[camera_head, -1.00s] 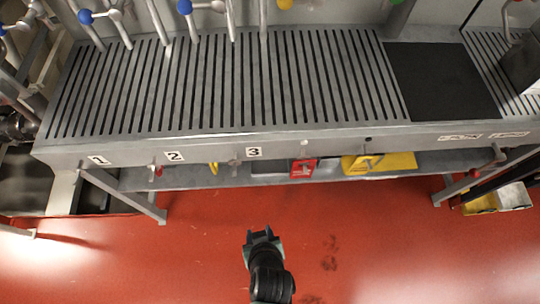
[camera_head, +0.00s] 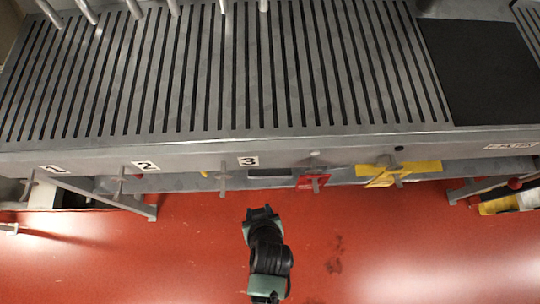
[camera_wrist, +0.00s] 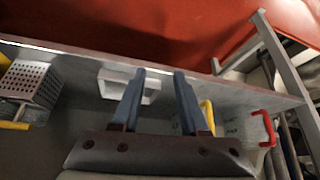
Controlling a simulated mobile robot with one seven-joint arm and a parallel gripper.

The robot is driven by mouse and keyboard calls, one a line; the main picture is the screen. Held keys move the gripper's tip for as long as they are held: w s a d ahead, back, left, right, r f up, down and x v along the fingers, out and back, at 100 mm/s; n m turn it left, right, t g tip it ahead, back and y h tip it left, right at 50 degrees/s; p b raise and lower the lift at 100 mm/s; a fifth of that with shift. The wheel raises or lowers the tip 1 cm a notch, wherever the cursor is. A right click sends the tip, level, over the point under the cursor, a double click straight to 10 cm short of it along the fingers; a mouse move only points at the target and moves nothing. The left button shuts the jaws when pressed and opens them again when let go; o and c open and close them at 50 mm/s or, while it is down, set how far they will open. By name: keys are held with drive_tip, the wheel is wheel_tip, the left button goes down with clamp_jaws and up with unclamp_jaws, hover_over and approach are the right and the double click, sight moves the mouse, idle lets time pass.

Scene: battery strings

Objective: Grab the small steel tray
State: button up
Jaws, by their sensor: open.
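A small pale steel tray (camera_wrist: 113,76) shows in the wrist view, on the grey surface near its long edge. My gripper (camera_wrist: 160,72) is open and empty. Its left finger crosses in front of the right part of the tray, and the right finger is clear of it to the right. I cannot tell how far the fingertips are from the tray. In the head view my gripper (camera_head: 262,212) is over the red floor, in front of the bench. I cannot clearly make out the tray there.
A perforated metal box (camera_wrist: 33,82) stands left of the tray, with a red handle (camera_wrist: 264,128) far right. The slatted bench (camera_head: 230,75) overhangs a lower shelf (camera_head: 195,182). Red (camera_head: 313,182) and yellow (camera_head: 385,175) items are near the shelf. The floor (camera_head: 400,250) is clear.

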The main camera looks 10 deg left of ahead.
drive_tip(key=w+a, duration=0.1)
drive_tip(key=w, duration=0.2)
drive_tip(key=w+a+b, duration=0.1)
drive_tip(key=w+a, duration=0.1)
drive_tip(key=w, duration=0.1)
drive_tip(key=w+a, duration=0.2)
drive_tip(key=w, duration=0.1)
drive_tip(key=shift+w, duration=0.4)
drive_tip(key=b+x, duration=0.2)
drive_tip(key=x, duration=0.3)
drive_tip(key=shift+w+a, duration=0.1)
drive_tip(key=shift+w, duration=0.1)
clamp_jaws()
idle(0.7)
